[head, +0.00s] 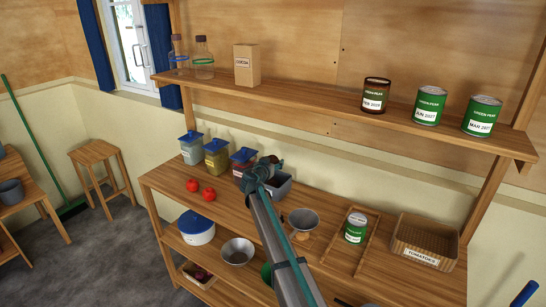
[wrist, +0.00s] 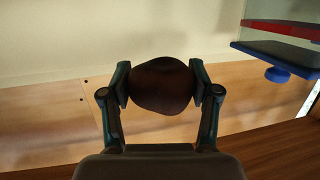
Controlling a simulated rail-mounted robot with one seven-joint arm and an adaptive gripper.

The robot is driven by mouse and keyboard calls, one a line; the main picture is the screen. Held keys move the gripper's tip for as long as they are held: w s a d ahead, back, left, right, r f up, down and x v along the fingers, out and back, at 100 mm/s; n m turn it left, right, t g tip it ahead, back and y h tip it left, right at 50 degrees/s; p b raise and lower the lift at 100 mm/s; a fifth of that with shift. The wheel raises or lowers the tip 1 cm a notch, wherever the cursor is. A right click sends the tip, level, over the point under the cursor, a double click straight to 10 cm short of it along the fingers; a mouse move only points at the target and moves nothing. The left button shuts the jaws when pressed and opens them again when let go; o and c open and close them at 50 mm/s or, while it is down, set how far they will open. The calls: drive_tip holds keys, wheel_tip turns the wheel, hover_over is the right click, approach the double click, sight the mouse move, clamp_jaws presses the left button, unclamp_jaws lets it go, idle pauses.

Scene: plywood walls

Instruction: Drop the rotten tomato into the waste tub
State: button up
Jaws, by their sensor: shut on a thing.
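My gripper (head: 264,167) is over the back part of the worktop, in front of a blue-lidded jar. In the wrist view my gripper (wrist: 161,84) is shut on a dark brown, roundish thing, the rotten tomato (wrist: 160,88), with one finger pad on each side.
Two red tomatoes (head: 208,194) lie on the worktop at left. Blue-lidded jars (head: 216,158) stand behind them. Right of my arm are a metal funnel (head: 303,221), a green can (head: 355,228) in a wooden tray and a basket (head: 424,241). A shelf (head: 330,105) with cans runs above.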

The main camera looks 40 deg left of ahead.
drive_tip(key=shift+f+p, duration=0.45)
drive_tip(key=shift+f, duration=0.85)
drive_tip(key=o, duration=0.9)
drive_tip(key=v, duration=1.2)
